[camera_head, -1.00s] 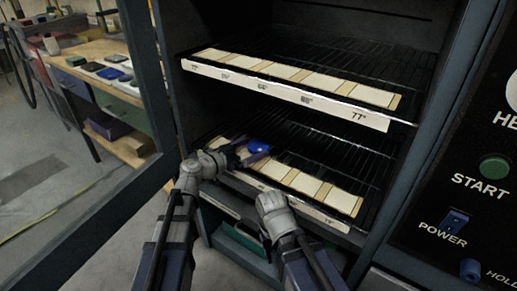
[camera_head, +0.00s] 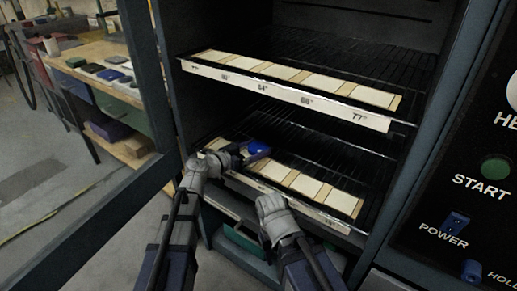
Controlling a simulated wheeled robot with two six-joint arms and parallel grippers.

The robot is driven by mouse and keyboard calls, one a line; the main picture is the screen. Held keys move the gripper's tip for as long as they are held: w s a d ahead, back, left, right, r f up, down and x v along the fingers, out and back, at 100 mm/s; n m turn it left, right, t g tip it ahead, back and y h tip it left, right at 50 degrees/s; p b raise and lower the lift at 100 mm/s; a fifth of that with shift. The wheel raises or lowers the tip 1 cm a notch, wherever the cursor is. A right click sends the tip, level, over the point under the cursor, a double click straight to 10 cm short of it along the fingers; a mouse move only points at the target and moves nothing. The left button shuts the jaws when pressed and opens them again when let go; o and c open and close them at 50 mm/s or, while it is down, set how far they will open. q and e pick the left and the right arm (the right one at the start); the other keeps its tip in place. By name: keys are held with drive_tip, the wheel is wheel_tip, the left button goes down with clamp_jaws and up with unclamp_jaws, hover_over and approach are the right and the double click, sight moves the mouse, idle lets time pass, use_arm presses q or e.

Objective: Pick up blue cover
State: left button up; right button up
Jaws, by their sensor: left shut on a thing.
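The blue cover (camera_head: 257,148) is at the lower rack (camera_head: 300,150) of the open cabinet, above the left part of its row of pale tiles. My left gripper (camera_head: 240,154) reaches in from the left and is shut on the cover; its fingers hide part of the cover's left side. I cannot tell how far the cover is above the rack. My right gripper (camera_head: 268,205) is in front of the lower rack's label strip, low in the middle; its fingers are hard to make out.
An upper rack (camera_head: 330,70) with a row of pale tiles and a label strip (camera_head: 290,95) hangs above my grippers. An open door frame (camera_head: 150,80) stands at the left, and a control panel (camera_head: 470,200) at the right. A workbench (camera_head: 100,65) holds several small items.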

sight(255, 148)
use_arm(q)
drive_tip(key=shift+c, duration=0.7)
drive_tip(key=shift+r, duration=0.15)
wheel_tip(255, 148, up, 10)
drive_tip(key=p, duration=1)
